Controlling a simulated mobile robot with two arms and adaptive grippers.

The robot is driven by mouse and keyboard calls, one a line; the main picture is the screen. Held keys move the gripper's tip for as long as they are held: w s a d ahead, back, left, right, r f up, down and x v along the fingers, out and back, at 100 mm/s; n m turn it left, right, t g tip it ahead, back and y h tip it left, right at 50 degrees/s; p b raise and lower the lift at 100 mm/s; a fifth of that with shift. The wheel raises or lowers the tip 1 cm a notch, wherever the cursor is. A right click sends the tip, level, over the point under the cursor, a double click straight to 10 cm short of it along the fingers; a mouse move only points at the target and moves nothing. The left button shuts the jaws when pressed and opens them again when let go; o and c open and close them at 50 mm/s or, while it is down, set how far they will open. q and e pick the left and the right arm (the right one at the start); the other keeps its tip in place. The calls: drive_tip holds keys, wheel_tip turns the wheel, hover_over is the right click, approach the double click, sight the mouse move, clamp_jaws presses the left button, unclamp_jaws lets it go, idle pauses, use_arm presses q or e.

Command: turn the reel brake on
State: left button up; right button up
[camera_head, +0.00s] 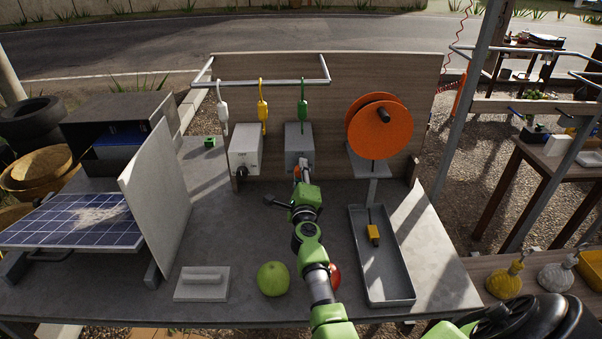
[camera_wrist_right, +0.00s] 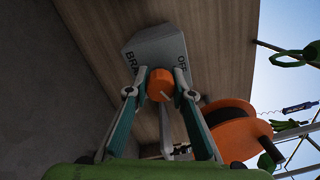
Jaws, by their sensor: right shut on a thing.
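The orange reel (camera_head: 372,125) stands on a stand at the back right of the bench; it also shows in the right wrist view (camera_wrist_right: 236,134). Left of it, a grey switch box (camera_head: 294,134) is on the wooden back panel. In the right wrist view the box (camera_wrist_right: 158,45) carries partly visible lettering, "BRA" on the left and "OF" on the right. An orange knob (camera_wrist_right: 160,84) with a small pale pointer is on the box. My right gripper (camera_wrist_right: 162,93) is shut on the knob, one finger on each side. In the head view my right gripper (camera_head: 299,170) hides most of the knob. My left gripper is out of view.
A white box (camera_head: 246,150) with a dark knob stands left. White, yellow and green plugs hang from a rail (camera_head: 270,82). A grey tray (camera_head: 358,270) with a yellow item lies at right. A green apple (camera_head: 272,279) and a red fruit (camera_head: 335,275) lie beside my arm.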

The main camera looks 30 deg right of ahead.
drive_tip(key=shift+m+b, duration=0.3)
drive_tip(key=shift+m, duration=1.4)
drive_tip(key=o, duration=1.1)
drive_tip(key=shift+o, duration=0.2)
